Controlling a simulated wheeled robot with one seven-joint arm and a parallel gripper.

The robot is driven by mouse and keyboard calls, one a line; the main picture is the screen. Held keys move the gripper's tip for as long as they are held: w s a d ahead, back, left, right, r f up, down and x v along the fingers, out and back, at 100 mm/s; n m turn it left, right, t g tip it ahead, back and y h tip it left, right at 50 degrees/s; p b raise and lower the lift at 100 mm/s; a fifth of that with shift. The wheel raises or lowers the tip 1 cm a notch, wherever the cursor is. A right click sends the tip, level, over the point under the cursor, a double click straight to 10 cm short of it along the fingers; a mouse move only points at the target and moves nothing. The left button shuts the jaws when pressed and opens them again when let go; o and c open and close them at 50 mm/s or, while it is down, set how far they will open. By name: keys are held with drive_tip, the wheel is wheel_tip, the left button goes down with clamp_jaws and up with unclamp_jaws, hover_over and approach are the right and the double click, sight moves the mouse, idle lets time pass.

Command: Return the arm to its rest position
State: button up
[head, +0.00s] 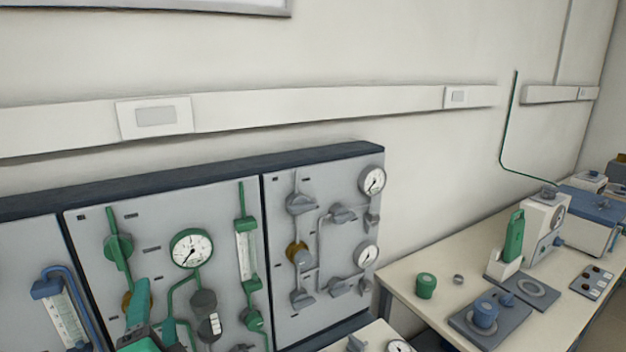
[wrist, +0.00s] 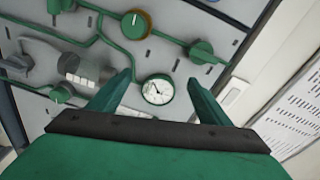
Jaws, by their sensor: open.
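My gripper (wrist: 159,80) is open in the wrist view. Its two green fingers stand apart with nothing between them. Beyond them is the grey valve panel (wrist: 185,70), seen tilted, with a green-rimmed gauge (wrist: 158,98) showing between the fingers. In the head view, green parts at the lower left, in front of the panel (head: 85,225), look like my gripper. The rest of my arm is out of view there.
The panel carries gauges (head: 191,248), valves (head: 118,247) and flow tubes (head: 65,318). To the right, a bench (head: 410,285) holds a green-and-white device (head: 541,225), a blue-topped box (head: 592,208) and a green jar (head: 426,286).

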drive_tip(key=s+d+f+n+h, duration=0.2)
drive_tip(key=s+d+f+n, duration=0.15)
drive_tip(key=d+f, duration=0.75)
drive_tip(key=s+d+f+n+h, duration=0.3)
drive_tip(key=d+f, duration=0.5)
drive_tip(key=f, duration=0.7)
drive_tip(key=s+d+f+n+h, duration=0.1)
drive_tip(key=s+d+f, duration=0.1)
drive_tip(key=s, duration=0.6)
drive_tip(key=s+d+f+n+h, duration=0.1)
drive_tip(key=s+d+f, duration=0.2)
drive_tip(key=s, duration=0.6)
drive_tip(key=s+d+f+n+h, duration=0.1)
drive_tip(key=s+d, duration=0.3)
drive_tip(key=s, duration=0.4)
drive_tip(key=shift+s+d+f, duration=0.15)
drive_tip(key=shift+s+f, duration=0.1)
drive_tip(key=shift+f, duration=0.65)
